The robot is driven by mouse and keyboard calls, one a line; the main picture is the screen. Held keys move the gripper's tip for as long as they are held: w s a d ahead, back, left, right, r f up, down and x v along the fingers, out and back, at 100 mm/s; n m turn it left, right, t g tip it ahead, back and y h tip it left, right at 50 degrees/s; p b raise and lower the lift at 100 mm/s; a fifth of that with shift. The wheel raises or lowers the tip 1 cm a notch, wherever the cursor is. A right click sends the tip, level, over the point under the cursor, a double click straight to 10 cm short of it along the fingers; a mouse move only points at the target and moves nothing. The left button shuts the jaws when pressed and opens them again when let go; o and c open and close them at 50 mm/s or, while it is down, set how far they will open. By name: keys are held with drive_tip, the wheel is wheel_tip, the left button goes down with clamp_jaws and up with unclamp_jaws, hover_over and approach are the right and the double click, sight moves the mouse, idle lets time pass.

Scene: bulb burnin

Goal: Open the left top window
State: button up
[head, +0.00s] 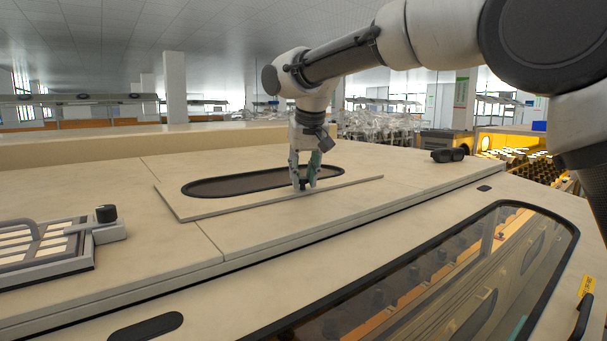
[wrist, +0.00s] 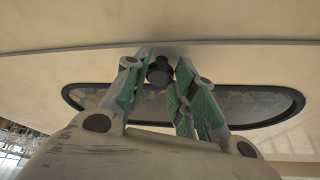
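The top window is a flat beige panel (head: 215,208) with a dark oval pane (head: 225,186), lying on the machine's beige top. The pane also shows in the wrist view (wrist: 255,104). A small dark round knob (wrist: 160,72) stands near the panel's edge. My gripper (head: 304,184) reaches down to the knob. In the wrist view, its green-padded fingers (wrist: 162,62) are apart, one on each side of the knob. A narrow gap shows on the right of the knob; contact on the left is unclear.
A slotted metal frame (head: 40,262) with a black knob (head: 106,213) lies on the top at left. A dark fitting (head: 448,155) sits at the right. A long sloping front window (head: 430,275) with a black handle (head: 583,318) is nearer me. The top around the panel is mostly clear.

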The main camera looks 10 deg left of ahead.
clamp_jaws()
drive_tip(key=w+a+r, duration=0.2)
drive_tip(key=a+r, duration=0.1)
drive_tip(key=r, duration=0.7)
drive_tip(key=shift+w+r, duration=0.3)
drive_tip(key=o, duration=0.5)
unclamp_jaws()
drive_tip(key=shift+f, duration=0.1)
drive_tip(key=o, duration=0.3)
drive_tip(key=shift+w+a+f, duration=0.1)
drive_tip(key=shift+a, duration=0.05)
drive_tip(key=shift+v, duration=3.85)
